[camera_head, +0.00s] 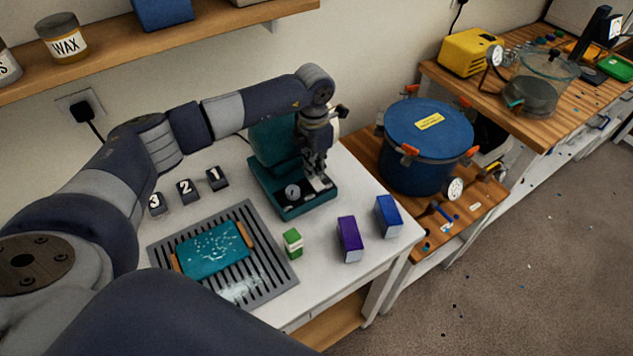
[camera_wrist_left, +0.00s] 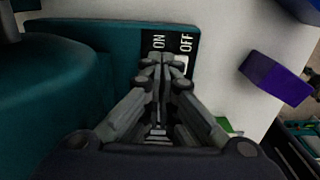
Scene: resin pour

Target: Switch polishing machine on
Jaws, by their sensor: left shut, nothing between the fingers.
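The polishing machine (camera_head: 270,185) is teal and stands at the back of the white table, with a round dial on its base. In the left wrist view its teal base (camera_wrist_left: 95,38) carries ON and OFF lettering. A small pale switch part (camera_wrist_left: 183,62) shows below OFF, partly hidden by my fingers. My left gripper (camera_head: 318,180) is shut and empty, pointing down over the right side of the base. In the left wrist view its fingertips (camera_wrist_left: 162,62) are at the switch, just below ON. I cannot tell whether they touch it. My right gripper is not in view.
A purple box (camera_head: 349,240), a blue box (camera_head: 388,216) and a green-and-white block (camera_head: 292,243) stand in front of the machine. A slotted grey mat (camera_head: 275,262) holds a teal slab (camera_head: 214,250). A blue pressure pot (camera_head: 428,150) stands right. Small numbered blocks (camera_head: 186,191) stand left.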

